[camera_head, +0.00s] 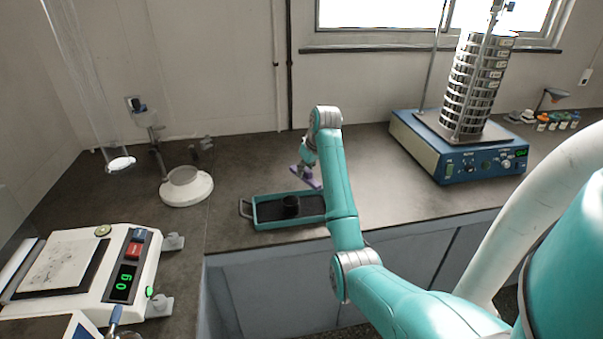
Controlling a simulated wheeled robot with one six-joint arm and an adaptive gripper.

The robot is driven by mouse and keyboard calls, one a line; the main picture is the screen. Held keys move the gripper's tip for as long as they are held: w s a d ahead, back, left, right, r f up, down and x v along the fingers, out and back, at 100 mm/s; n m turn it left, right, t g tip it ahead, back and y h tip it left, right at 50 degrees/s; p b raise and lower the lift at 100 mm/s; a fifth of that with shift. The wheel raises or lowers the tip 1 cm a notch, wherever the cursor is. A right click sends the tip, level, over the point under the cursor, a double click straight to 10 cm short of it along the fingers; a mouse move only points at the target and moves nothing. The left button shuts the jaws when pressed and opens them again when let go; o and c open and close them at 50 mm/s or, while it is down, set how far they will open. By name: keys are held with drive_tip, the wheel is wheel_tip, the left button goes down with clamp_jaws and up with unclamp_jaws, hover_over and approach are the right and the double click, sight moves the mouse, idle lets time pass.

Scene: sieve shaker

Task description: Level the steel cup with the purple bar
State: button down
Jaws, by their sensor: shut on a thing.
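The purple bar (307,178) is held by my gripper (308,168), which is shut on it. It is held tilted above the back right part of a teal tray (262,226). The cup's contents are too small to make out. My forearm hides the right end of the tray.
A sieve shaker (460,150) with a tall sieve stack (474,85) stands at the back right. A white round stand (187,188) is left of the tray. A balance (85,270) with a green display is at the front left. The bench between tray and shaker is clear.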

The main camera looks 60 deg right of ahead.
sight(303, 181)
drive_tip(key=shift+w+a, duration=0.2)
drive_tip(key=shift+a, duration=0.05)
drive_tip(key=shift+w+a+f, duration=0.15)
drive_tip(key=shift+a+f, duration=0.05)
drive_tip(key=shift+f, duration=2.75)
drive_tip(key=shift+w+a, duration=0.6)
drive_tip(key=shift+a, duration=0.95)
drive_tip(key=shift+w+a, duration=0.6)
drive_tip(key=shift+a, duration=1)
drive_tip(key=shift+w+a, duration=0.6)
drive_tip(key=shift+a, duration=0.95)
wheel_tip(303, 181, up, 6)
